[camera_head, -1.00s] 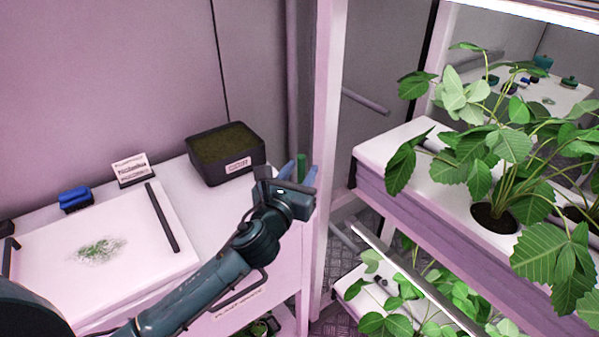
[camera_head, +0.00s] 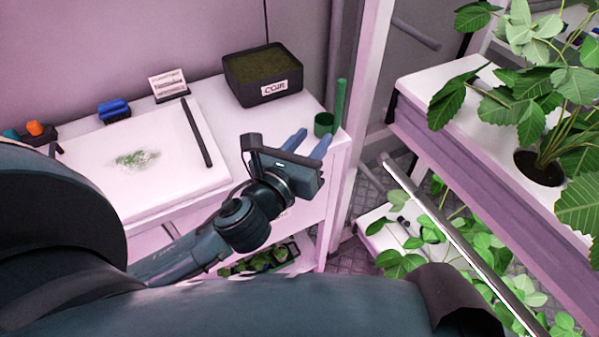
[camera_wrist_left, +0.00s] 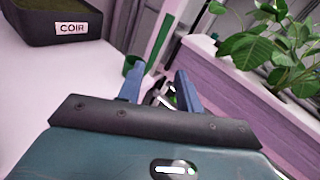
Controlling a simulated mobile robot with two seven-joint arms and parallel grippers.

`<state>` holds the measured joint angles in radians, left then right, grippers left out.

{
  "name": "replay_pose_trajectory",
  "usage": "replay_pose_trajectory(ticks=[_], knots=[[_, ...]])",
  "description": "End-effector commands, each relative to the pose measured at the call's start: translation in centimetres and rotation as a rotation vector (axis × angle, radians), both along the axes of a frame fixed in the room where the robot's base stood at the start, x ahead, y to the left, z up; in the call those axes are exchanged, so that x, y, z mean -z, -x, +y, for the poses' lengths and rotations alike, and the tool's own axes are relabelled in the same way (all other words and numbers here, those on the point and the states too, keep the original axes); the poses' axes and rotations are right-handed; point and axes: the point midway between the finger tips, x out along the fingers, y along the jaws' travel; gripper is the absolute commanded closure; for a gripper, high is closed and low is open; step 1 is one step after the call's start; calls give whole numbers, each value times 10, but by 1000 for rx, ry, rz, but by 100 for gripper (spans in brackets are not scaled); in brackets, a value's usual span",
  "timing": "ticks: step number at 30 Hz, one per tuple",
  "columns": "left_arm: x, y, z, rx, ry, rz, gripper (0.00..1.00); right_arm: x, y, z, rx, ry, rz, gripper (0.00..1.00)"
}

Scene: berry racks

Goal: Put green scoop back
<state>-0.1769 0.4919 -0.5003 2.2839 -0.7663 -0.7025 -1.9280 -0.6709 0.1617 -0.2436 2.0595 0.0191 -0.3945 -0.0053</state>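The green scoop (camera_head: 325,123) stands on the right end of the white bench, close to the edge, with its long handle (camera_head: 341,100) pointing up. In the left wrist view the scoop cup (camera_wrist_left: 132,66) shows just beyond the left fingertip, partly hidden by it. My left gripper (camera_head: 308,143) is open and empty, with its two blue fingers apart. It is on the near side of the scoop and does not hold it. Whether a finger touches the scoop I cannot tell. My right gripper is not in view.
A black COIR bin (camera_head: 284,97) stands at the bench's back, left of the scoop. A white tray (camera_head: 85,165) with green bits, a blue brush (camera_head: 115,110) and a small sign (camera_head: 168,84) are further left. A rack post (camera_head: 365,100) and plant shelf (camera_head: 480,150) are right.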

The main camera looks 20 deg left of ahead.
Motion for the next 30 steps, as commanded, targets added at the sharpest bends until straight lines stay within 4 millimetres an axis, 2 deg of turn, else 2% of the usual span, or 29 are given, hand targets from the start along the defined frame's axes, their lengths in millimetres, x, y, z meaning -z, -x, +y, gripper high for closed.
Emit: replay_pose_trajectory(ticks=[5, 8, 12, 15, 18, 21, 24, 30], knots=[[68, 20, -7, -60, 643, 261, 65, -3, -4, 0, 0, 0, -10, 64], [107, 39, -12, -164, 1098, 417, 65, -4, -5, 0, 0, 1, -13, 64], [156, 71, -17, -388, 1727, 581, 65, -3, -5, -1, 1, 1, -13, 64], [182, 94, -20, -575, 2122, 637, 65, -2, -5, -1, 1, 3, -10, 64], [200, 112, -20, -740, 2425, 647, 65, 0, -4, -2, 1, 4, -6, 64], [211, 123, -20, -855, 2621, 632, 65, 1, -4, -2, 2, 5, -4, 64], [216, 129, -20, -911, 2715, 620, 65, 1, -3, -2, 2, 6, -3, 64], [216, 130, -20, -923, 2737, 617, 65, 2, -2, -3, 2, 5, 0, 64]])
